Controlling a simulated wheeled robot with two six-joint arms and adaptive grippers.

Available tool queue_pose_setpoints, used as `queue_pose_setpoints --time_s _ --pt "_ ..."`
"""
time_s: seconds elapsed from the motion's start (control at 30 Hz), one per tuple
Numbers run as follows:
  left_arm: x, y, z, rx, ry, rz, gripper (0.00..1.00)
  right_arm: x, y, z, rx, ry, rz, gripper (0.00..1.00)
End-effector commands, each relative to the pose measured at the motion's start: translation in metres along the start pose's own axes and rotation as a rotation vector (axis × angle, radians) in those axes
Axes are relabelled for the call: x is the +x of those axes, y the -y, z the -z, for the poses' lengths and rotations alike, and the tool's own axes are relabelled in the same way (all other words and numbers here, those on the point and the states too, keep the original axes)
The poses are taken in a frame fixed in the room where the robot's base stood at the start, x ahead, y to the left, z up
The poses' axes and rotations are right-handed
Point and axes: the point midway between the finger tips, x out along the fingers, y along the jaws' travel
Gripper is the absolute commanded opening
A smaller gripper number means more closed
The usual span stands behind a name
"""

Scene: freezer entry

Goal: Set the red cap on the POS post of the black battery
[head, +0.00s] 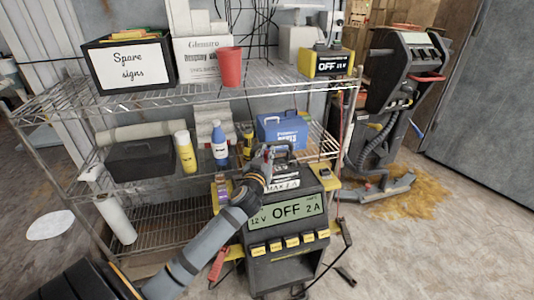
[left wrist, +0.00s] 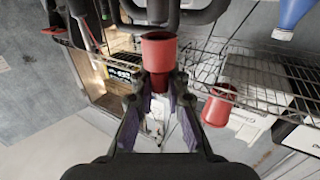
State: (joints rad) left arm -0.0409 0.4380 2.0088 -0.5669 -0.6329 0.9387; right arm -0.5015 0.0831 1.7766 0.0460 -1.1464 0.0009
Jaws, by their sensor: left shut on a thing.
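My left gripper (head: 266,160) is in front of the shelf rack, just above the black charger. In the left wrist view my left gripper (left wrist: 160,88) is shut on the red cap (left wrist: 158,52), which sits between the fingertips with its wide end away from the palm. In the head view the cap is too small and covered to tell clearly. I cannot make out a black battery with a POS post in either view. My right gripper is not in view.
The black charger (head: 288,240) reads OFF and has a dark handle beside my gripper. A wire shelf rack (head: 60,112) holds a red cup (head: 229,66), bottles, a black box (head: 140,160) and a blue case (head: 282,130). A floor machine (head: 385,110) stands right. Floor at right is mostly open.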

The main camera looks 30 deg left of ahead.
Motion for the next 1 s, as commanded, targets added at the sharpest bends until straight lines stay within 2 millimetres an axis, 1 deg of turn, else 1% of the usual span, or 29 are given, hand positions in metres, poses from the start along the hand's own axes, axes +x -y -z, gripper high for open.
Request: queue_pose_setpoints --time_s 0.27,1.0 --pt "0.000 0.000 -0.001 0.000 0.000 0.000 0.00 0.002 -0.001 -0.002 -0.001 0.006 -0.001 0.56" --pt "0.000 0.000 -0.017 0.000 0.000 0.000 0.00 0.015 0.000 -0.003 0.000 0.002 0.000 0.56"
